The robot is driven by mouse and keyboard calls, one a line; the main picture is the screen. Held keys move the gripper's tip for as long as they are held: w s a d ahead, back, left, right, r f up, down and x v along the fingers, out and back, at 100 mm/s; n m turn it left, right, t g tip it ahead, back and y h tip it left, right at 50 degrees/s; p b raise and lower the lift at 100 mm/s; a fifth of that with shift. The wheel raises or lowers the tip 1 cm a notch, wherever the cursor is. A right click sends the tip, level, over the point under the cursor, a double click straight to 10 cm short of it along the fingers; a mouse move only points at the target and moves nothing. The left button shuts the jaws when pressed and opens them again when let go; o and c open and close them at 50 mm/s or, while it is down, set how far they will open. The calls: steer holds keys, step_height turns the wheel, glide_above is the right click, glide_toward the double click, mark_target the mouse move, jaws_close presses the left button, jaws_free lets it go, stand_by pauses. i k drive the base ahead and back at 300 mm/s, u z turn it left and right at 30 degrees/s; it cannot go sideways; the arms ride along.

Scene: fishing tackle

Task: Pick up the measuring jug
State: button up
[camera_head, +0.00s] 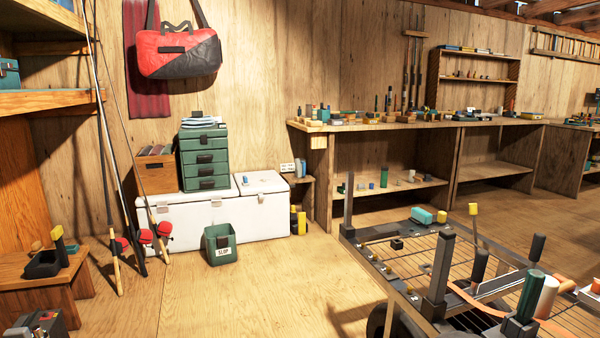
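I cannot make out a measuring jug for certain in the head view. Small bottles, tubs and boxes stand on the long workbench (420,124) at the back, too small to tell apart. Several small cylinders stand on its lower shelf (425,190). A white cylinder (546,298) stands among dark posts at the lower right; no handle or spout shows on it. My gripper is not in view.
A wheeled slatted cart (400,262) fills the lower right. A green bucket (222,246) marked "SLOP" stands before white coolers (190,222) and a green drawer box (205,160). Fishing rods (113,165) lean at left. Wooden floor (265,295) between is clear.

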mark_target(300, 162)
steer(key=u, duration=0.15)
steer(key=i, duration=4.65)
steer(key=z, duration=2.5)
steer(key=i, duration=0.35)
steer(key=u, duration=2.25)
